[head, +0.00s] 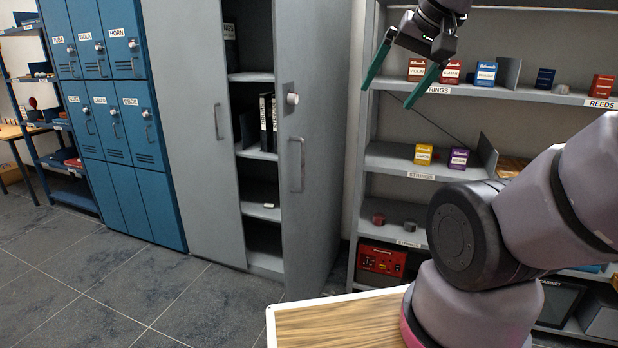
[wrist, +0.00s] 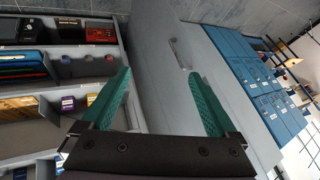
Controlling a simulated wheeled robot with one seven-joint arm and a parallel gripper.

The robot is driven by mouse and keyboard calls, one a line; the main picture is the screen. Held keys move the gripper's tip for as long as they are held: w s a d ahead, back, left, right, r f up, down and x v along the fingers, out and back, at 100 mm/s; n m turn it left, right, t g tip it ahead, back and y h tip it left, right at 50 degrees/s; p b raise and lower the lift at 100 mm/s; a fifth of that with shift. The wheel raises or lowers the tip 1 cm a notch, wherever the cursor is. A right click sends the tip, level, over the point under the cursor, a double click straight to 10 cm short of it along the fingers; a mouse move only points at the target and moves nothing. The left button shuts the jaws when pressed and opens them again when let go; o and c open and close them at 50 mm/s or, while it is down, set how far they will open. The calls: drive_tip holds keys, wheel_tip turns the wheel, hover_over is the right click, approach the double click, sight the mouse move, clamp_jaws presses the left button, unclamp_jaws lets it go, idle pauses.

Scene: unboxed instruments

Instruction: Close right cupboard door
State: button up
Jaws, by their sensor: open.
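The grey cupboard's right door (head: 312,150) stands partly open in the head view, swung out toward me. It has a vertical bar handle (head: 297,165) and a pale round knob (head: 292,98) above it. The cupboard's left door (head: 195,120) looks shut. My gripper (head: 388,97) is open and empty, with teal fingers. In the head view it appears to the right of the right door, in front of the open shelves. In the wrist view, my gripper (wrist: 159,85) shows grey cupboard panels and a handle (wrist: 178,47) beyond its fingers. I cannot tell whether it touches anything.
Inside the cupboard are shelves with black binders (head: 267,122). Blue lockers (head: 105,110) stand to the left. Open shelves with small boxes (head: 423,154) stand to the right. A wooden tabletop (head: 340,322) is near the front. The tiled floor (head: 130,300) before the cupboard is clear.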

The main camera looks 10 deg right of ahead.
drive_tip(key=shift+w+a, duration=0.1)
drive_tip(key=c, duration=0.5)
drive_tip(key=shift+w+a+f+m+g+y, duration=0.3)
drive_tip(key=shift+w+a+f+m, duration=0.15)
drive_tip(key=shift+w, duration=0.2)
drive_tip(key=shift+w+a+f+m+g+y, duration=0.3)
drive_tip(key=shift+w+f+m, duration=0.1)
drive_tip(key=shift+w, duration=0.2)
clamp_jaws()
drive_tip(key=m+g+y, duration=0.2)
drive_tip(key=m+y, duration=0.3)
drive_tip(key=m, duration=1.3)
approach(283, 186)
wheel_tip(283, 186, down, 4)
drive_tip(key=a, duration=0.1)
drive_tip(key=w+a, duration=0.1)
drive_tip(key=a, duration=0.1)
drive_tip(key=shift+w+f+n, duration=0.1)
drive_tip(key=shift+w+n, duration=0.1)
drive_tip(key=shift+n, duration=0.05)
drive_tip(key=shift+w+a, duration=0.25)
drive_tip(key=shift+a, duration=0.1)
